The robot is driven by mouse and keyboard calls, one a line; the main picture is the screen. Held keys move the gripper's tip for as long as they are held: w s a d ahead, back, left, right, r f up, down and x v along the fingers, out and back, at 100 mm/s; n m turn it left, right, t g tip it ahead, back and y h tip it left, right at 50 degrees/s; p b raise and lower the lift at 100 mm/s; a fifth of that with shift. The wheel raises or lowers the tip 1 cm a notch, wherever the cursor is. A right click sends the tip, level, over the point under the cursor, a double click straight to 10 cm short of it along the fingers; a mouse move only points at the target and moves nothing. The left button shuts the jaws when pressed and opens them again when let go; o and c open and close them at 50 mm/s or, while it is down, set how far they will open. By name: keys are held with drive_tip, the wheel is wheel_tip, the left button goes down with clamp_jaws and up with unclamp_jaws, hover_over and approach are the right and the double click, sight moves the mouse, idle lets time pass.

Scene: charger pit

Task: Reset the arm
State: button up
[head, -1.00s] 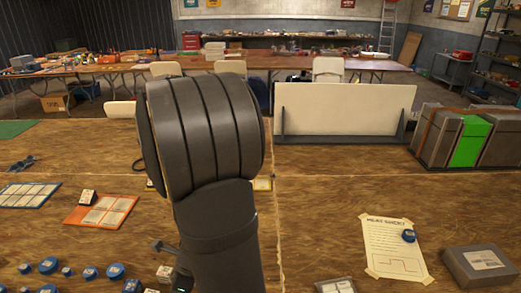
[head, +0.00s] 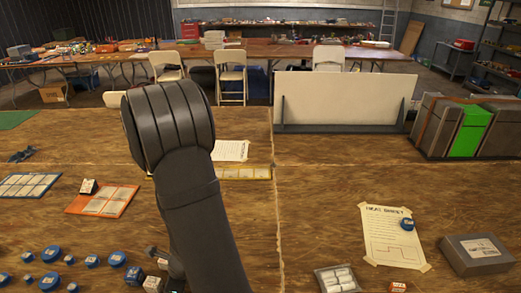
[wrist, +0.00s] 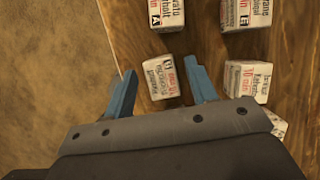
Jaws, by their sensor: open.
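My arm (head: 190,205) rises from the bottom of the head view and bends at a thick grey joint. In the wrist view my gripper (wrist: 158,85) has its two blue fingers apart. A white printed box (wrist: 162,78) shows between and beyond the fingertips; I cannot tell how far below them it lies. Nothing is seen held in the jaws. In the head view the gripper's fingers are not clearly visible behind and below the arm.
Several small printed boxes, such as one box (wrist: 246,78), stand near the gripper. Blue round caps (head: 117,259) lie at the front left. An orange card (head: 104,200), a paper sheet (head: 393,237) and a grey box (head: 476,254) lie on the wooden table. A white panel (head: 343,98) stands behind.

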drive_tip(key=v, duration=0.3)
drive_tip(key=shift+w+a+r, duration=0.1)
drive_tip(key=shift+a+r, duration=0.05)
drive_tip(key=shift+a, duration=0.15)
drive_tip(key=w+d+r, duration=0.2)
drive_tip(key=d+r, duration=0.4)
drive_tip(key=d, duration=0.5)
drive_tip(key=w+d+f+n+g, duration=0.2)
drive_tip(key=w+d+n, duration=0.1)
drive_tip(key=w+n, duration=0.4)
drive_tip(key=shift+g+h, duration=0.3)
drive_tip(key=shift+h, duration=0.1)
drive_tip(key=shift+f, duration=0.15)
